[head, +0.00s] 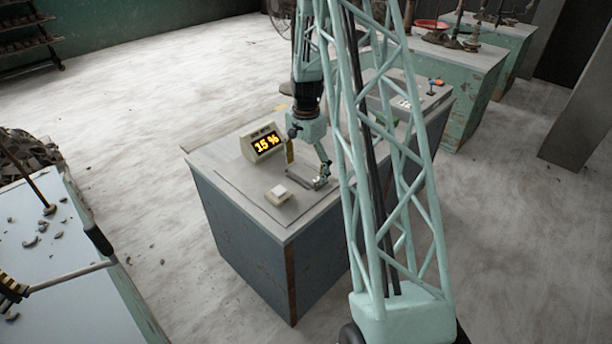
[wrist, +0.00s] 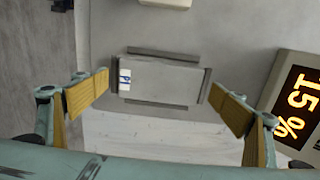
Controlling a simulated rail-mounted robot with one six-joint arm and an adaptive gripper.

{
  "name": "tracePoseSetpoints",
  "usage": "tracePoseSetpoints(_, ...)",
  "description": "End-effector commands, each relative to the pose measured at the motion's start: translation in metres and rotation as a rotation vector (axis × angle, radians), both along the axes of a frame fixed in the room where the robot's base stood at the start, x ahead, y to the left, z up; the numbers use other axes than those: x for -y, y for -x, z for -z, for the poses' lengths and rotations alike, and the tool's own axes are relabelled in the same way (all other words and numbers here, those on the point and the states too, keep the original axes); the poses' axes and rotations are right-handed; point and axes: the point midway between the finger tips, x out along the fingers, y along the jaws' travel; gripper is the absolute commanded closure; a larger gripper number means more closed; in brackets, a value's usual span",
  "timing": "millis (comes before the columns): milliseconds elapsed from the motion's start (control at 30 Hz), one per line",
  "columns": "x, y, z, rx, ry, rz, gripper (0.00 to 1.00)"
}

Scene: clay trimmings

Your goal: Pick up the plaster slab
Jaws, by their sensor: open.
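A flat grey rectangular piece (wrist: 170,82), which looks like the plaster slab, lies between dark low bars on the bench. A white label with a blue mark (wrist: 124,79) is at its left end in the wrist view. In the head view it shows only partly beneath my gripper (head: 306,167). In the wrist view my gripper (wrist: 160,86) is open, with one yellow-padded finger beyond each short end of the slab. I see no contact. The exact height above it is hard to tell.
A display reading 15 % (head: 264,142) stands beside the slab. A small cream block (head: 278,194) lies near the bench's front corner. A grey tray-like unit (head: 405,97) is farther back on the bench (head: 235,172). Another table (head: 60,270) with scraps stands left.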

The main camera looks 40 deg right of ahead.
Motion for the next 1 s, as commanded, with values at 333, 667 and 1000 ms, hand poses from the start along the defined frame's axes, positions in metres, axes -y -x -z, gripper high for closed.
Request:
tracePoseSetpoints(333, 0.0, 0.0, 0.0, 0.0, 0.0, 0.0, 0.36)
tracePoseSetpoints(667, 0.0, 0.0, -0.001, 0.0, 0.0, 0.0, 0.42)
tracePoseSetpoints(1000, 0.0, -0.001, -0.017, 0.001, 0.001, 0.0, 0.42)
